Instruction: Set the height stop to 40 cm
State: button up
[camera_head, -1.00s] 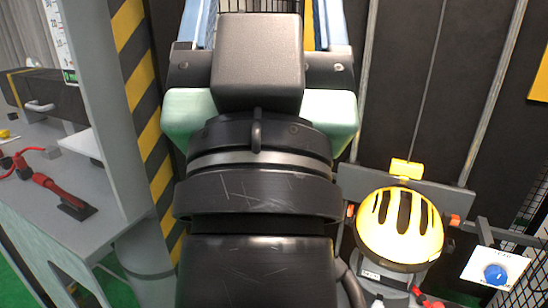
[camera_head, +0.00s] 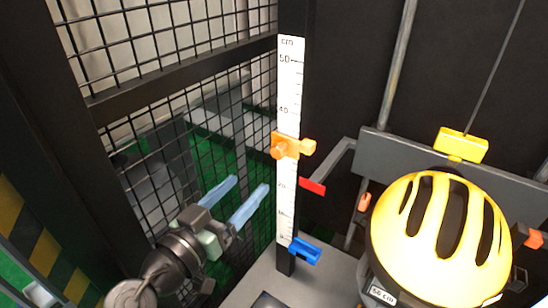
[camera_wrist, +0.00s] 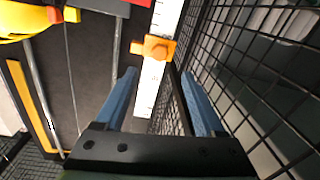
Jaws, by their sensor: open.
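The white cm scale (camera_head: 290,85) stands upright on a dark post, with 50 and 40 readable in the head view. The orange height stop (camera_head: 287,147) with its knob sits on it below the 40 mark, at roughly 30. In the wrist view the orange stop (camera_wrist: 153,48) is on the scale (camera_wrist: 147,90), ahead of the fingertips. My gripper (camera_head: 250,187) has two blue fingers spread apart, empty, left of the scale and lower than the stop in the head view. The fingers of my gripper (camera_wrist: 158,74) also show open in the wrist view, apart from the stop.
A red pointer (camera_head: 312,186) and a blue clip (camera_head: 305,251) are lower on the post. A yellow helmet (camera_head: 440,230) hangs at the right under a yellow block (camera_head: 461,145). Black wire mesh (camera_head: 190,70) stands left of the post, close to my gripper.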

aim_at(275, 154)
jog(key=p+x, duration=0.1)
jog(key=x, duration=1)
jog(key=shift+w+r, duration=0.1)
jog(key=shift+w, duration=0.05)
jog(key=shift+c, duration=0.3)
grip_shut()
jog(key=shift+r, duration=0.1)
dwell(0.6)
